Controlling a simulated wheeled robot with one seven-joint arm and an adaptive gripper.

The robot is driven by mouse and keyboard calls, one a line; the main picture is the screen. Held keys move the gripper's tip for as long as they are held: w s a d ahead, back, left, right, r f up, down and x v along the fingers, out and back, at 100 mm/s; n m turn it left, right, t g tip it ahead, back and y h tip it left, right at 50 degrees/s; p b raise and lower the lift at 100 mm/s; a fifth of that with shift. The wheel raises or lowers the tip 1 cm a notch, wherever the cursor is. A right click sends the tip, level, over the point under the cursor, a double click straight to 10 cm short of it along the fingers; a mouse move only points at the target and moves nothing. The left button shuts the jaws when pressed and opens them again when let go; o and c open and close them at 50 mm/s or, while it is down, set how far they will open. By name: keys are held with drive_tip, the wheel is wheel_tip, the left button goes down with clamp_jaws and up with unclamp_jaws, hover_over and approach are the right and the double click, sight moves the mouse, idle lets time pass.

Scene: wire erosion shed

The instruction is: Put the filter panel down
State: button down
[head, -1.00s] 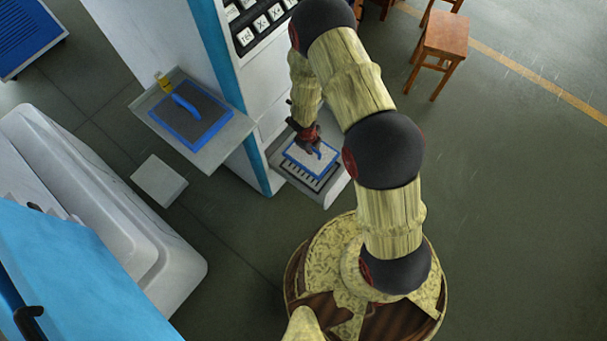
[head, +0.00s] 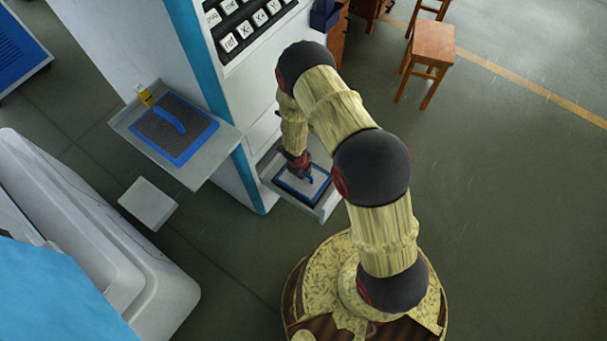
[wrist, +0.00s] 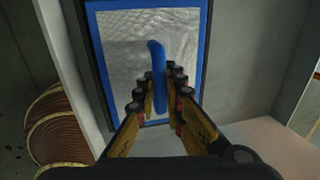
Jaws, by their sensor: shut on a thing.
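The filter panel (head: 318,180) has a blue frame, a pale silver mesh and a blue handle. It lies flat at the low opening in the white and blue machine. My gripper (head: 299,162) is above the panel, shut on its handle. In the wrist view the filter panel (wrist: 120,55) fills the upper middle, inside a dark border, and my gripper (wrist: 162,80) has its fingers on either side of the handle. The slots under the panel are covered. I cannot tell whether the panel rests fully on the seat (head: 328,208).
A second blue-framed panel (head: 192,150) with darker mesh lies on a grey shelf (head: 215,160), beside a small yellow item (head: 145,96). A white box (head: 148,203) stands below. A wooden stool (head: 432,45) is at the back right. The right floor is clear.

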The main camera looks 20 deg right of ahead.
drive_tip(key=shift+f, duration=0.1)
drive_tip(key=c, duration=1.9)
unclamp_jaws()
